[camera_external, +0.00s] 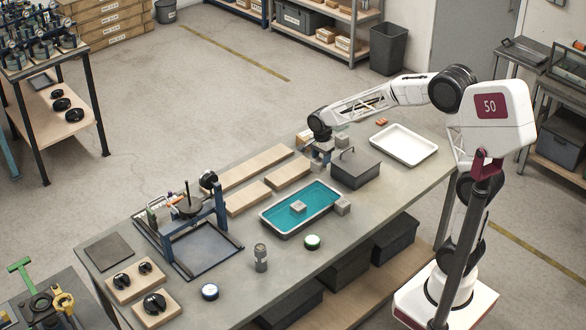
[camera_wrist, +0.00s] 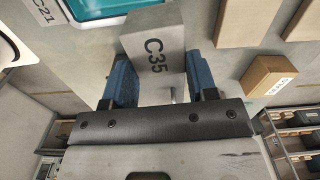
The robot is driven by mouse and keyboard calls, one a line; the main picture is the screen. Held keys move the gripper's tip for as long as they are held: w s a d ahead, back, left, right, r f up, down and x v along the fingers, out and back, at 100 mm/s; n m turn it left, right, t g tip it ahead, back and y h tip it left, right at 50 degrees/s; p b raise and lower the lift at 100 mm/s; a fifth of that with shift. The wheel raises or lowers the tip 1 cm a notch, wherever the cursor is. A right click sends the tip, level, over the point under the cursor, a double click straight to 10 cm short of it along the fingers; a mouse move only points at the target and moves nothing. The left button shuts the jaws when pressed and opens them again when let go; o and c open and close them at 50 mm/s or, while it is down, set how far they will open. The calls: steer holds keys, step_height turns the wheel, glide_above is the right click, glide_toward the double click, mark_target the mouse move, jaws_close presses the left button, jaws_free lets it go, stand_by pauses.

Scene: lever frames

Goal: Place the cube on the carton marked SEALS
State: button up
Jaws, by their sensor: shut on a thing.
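My gripper (camera_wrist: 162,85) has its two blue fingers shut on a grey cube (camera_wrist: 158,45) marked C35 in the wrist view. In the external view, my gripper (camera_external: 320,160) is over the far side of the workbench, and the held cube is hard to make out there. A small brown carton (camera_wrist: 271,76) with a white label lies to the right of the fingers in the wrist view, apart from the cube. In the external view a small brown carton (camera_external: 303,137) shows just behind my gripper, partly hidden.
A teal-lined tray (camera_external: 272,228) holds a grey block (camera_external: 298,206); another block (camera_external: 343,206) stands beside it. A white tray (camera_external: 405,144) is at the right.

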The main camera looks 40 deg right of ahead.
steer(key=w+d, duration=0.5)
steer(key=d, duration=0.3)
steer(key=w+d, duration=0.5)
steer(key=d, duration=0.4)
steer(key=shift+d+r+m, duration=0.3)
steer(key=shift+m, duration=0.1)
steer(key=w+d+f, duration=0.1)
steer(key=w+d, duration=0.1)
steer(key=w, duration=1.3)
steer(key=shift+w+f, duration=0.25)
steer(key=shift+w, duration=0.15)
steer(key=shift+f, duration=0.1)
steer(key=shift+f, duration=1.6)
steer(key=shift+f, duration=0.15)
steer(key=o, duration=1.1)
steer(key=shift+c, duration=0.2)
